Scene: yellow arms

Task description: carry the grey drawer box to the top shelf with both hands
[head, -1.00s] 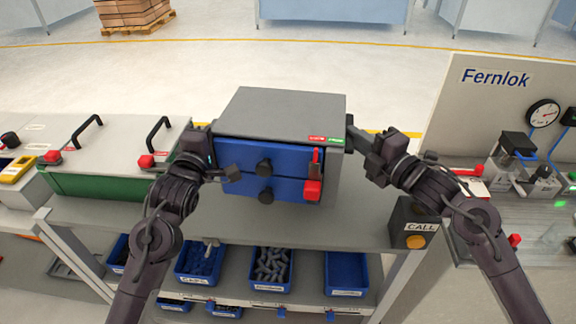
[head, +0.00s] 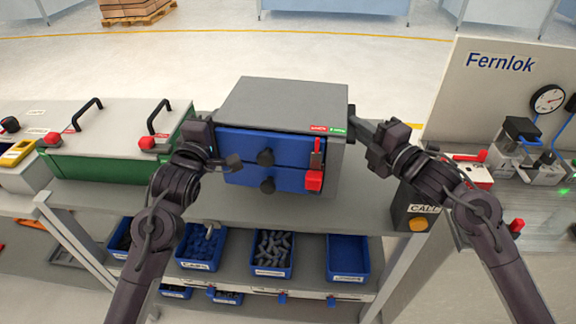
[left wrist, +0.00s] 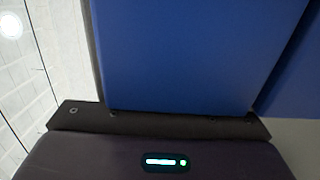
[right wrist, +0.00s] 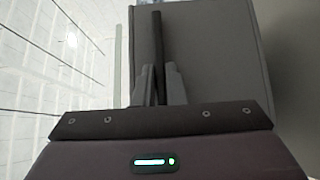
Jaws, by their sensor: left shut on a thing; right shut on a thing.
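The grey drawer box (head: 285,105) is upright in the middle of the head view, its two blue drawers (head: 250,148) facing me and shut. It is over the grey top shelf (head: 225,212); I cannot tell whether its base touches. My left gripper (head: 216,145) is shut on its left side, and my right gripper (head: 354,124) is shut on its right side. The left wrist view shows a blue drawer front (left wrist: 190,50) close up; the fingertips are hidden. The right wrist view shows the fingers (right wrist: 158,85) against the box's grey side (right wrist: 210,60). A red latch (head: 314,178) hangs at the right drawer edge.
Green cases with grey lids (head: 120,140) stand at the left. A CALL button box (head: 415,208) is at the shelf's front right, beside a Fernlok bench (head: 500,75) with a gauge. Blue bins (head: 272,250) fill the lower shelf. Open floor lies behind.

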